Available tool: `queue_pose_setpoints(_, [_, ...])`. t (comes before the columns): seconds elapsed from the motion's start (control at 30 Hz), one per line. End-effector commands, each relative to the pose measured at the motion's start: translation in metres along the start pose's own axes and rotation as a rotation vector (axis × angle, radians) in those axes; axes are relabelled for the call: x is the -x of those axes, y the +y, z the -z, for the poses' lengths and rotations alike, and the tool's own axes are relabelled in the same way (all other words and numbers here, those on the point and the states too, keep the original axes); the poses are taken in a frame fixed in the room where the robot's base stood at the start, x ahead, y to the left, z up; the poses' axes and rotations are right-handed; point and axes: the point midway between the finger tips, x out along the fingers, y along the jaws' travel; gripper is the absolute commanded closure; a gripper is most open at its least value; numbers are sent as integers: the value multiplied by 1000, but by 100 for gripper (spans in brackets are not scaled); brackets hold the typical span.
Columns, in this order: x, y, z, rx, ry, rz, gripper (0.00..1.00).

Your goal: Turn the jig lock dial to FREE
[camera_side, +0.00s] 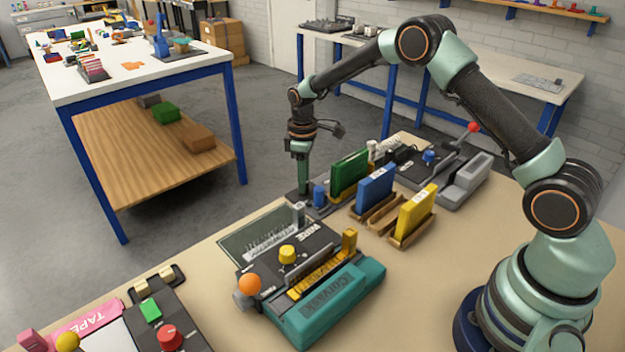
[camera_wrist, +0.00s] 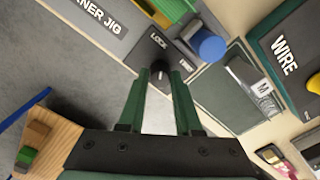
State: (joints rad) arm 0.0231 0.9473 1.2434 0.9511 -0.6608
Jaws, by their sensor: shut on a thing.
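The jig lock dial (camera_wrist: 160,68) is a small dark round knob on a dark plate in the wrist view. The word LOCK shows on the plate just above it; I cannot read a FREE mark. The two green fingers of my gripper (camera_wrist: 159,74) are shut on the dial, one on each side. The corner jig (camera_wrist: 100,17) runs to the upper left, its label partly cut off. In the side view my gripper (camera_side: 303,190) points straight down at the jig's near left end, and the dial is hidden there.
A blue knob (camera_wrist: 207,45) stands close to the right of the dial; it also shows in the side view (camera_side: 319,195). A green board (camera_side: 349,175) stands behind it. The teal WIRE unit (camera_side: 335,307) with a yellow knob (camera_side: 287,254) is nearer.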

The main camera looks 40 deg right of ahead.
Motion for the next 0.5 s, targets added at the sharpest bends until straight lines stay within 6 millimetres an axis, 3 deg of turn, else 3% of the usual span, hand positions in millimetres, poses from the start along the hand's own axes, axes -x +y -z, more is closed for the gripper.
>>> queue_pose_setpoints(0.5, [1, 0, 0, -473, 0, 0, 100])
